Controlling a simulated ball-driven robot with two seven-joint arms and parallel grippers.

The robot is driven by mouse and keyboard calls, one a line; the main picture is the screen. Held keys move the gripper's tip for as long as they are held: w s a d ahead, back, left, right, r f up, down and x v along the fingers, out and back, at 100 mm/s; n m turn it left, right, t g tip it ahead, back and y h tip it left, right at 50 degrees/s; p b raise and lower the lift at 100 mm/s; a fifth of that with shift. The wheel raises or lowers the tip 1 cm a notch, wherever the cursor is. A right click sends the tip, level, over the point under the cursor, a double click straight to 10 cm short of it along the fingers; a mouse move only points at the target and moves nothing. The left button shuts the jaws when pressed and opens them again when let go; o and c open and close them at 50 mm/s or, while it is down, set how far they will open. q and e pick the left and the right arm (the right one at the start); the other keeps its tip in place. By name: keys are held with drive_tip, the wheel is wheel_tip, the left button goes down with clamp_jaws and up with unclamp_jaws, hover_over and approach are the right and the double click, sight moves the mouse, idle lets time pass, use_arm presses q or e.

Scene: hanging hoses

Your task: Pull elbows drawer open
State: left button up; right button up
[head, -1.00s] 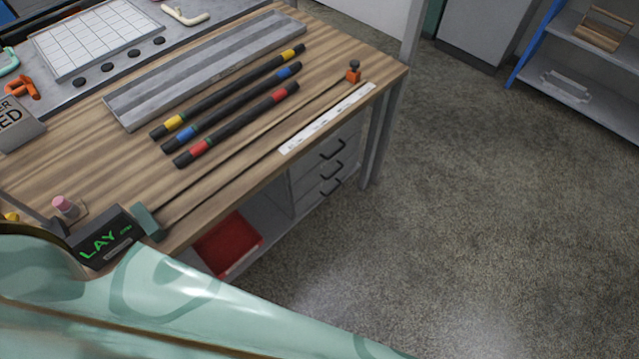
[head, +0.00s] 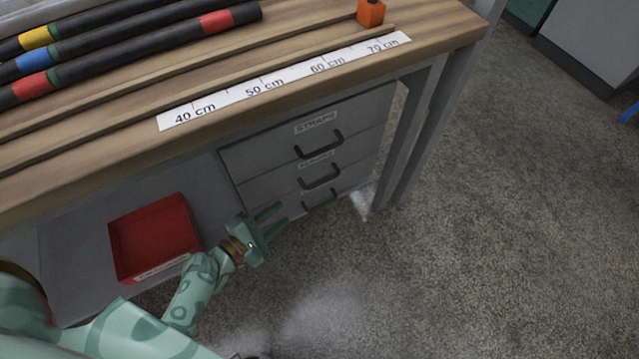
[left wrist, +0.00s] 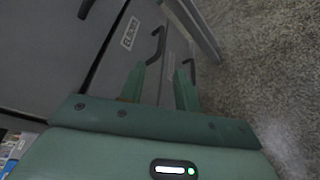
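A grey drawer unit (head: 262,188) under the workbench has three stacked drawers, all shut, each with a dark bar handle. The top label reads STRAPS. The middle drawer's label (head: 316,160) is too small to read surely, and the bottom one's label is not legible. My left gripper (head: 283,217) is open and empty, in front of the unit near the lower drawers. In the left wrist view, the middle handle (left wrist: 158,45) lies ahead, between the lines of the two open fingers (left wrist: 160,72), apart from them. The bottom handle (left wrist: 190,68) is to the right. My right gripper is out of view.
A red bin (head: 155,240) sits on the shelf left of the drawers. The wooden benchtop (head: 440,38) overhangs above, with a white ruler strip (head: 285,80) near its front edge. A grey bench leg (head: 415,130) stands right of the drawers. The floor in front is clear.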

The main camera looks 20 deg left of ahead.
use_arm(q)
drive_tip(key=b, duration=0.2)
approach(319, 184)
drive_tip(key=x, duration=1)
drive_tip(key=shift+b, duration=0.3)
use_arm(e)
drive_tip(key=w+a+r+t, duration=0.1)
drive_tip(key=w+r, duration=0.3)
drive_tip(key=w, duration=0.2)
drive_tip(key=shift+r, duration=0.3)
use_arm(q)
drive_tip(key=shift+s, duration=0.1)
clamp_jaws()
